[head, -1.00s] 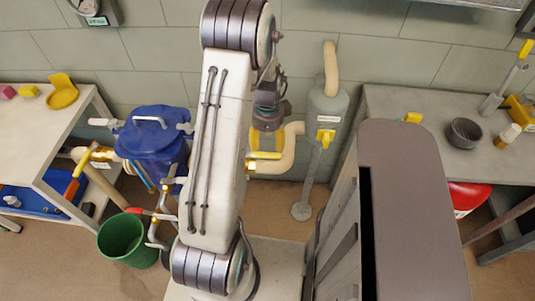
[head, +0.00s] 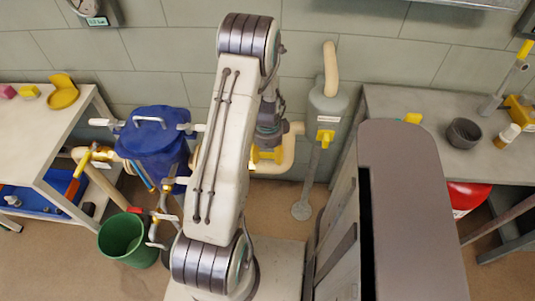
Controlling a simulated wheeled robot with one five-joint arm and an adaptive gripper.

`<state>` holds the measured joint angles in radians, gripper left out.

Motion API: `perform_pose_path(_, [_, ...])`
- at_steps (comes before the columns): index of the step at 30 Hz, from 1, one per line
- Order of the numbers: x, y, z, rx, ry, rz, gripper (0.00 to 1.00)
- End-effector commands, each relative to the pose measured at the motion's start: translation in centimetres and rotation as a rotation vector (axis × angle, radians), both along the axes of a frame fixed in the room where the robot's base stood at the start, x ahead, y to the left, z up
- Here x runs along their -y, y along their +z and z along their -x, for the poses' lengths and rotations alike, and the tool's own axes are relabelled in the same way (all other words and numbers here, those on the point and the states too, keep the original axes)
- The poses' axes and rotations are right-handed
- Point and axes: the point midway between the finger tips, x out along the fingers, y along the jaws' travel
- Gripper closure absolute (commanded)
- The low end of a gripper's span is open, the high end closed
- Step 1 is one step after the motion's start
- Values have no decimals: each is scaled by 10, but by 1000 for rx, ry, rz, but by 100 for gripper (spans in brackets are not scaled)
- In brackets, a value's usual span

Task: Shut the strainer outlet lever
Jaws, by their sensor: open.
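My gripper (head: 266,154) hangs behind my raised arm, below the dark wrist. Its yellow fingers are partly hidden by my arm and sit in front of the cream pipe (head: 288,150). They appear apart, and I see nothing held. A grey cylindrical vessel (head: 328,104) with a cream pipe on top stands to the right of the gripper, with a yellow part (head: 325,138) low on its front. A blue lidded vessel (head: 152,150) stands left of my arm, with pale and yellow fittings. I cannot tell which fitting is the strainer outlet lever.
A green bucket (head: 126,238) stands on the floor at left. A pale bench (head: 35,130) is at far left. A grey bench (head: 410,103) on the right holds a dark bowl (head: 464,133). A red container (head: 468,196) is below it.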

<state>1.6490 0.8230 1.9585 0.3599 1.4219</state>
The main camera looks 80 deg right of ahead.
Motion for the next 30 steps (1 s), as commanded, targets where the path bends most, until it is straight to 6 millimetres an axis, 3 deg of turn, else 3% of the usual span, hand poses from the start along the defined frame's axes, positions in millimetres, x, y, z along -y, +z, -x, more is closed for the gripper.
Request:
perform_pose_path(3, [0,0,0,0,0,0,43])
perform_pose_path(22, [0,0,0,0,0,0,100])
perform_pose_path(30, [-2,-1,2,0,-10,-1,100])
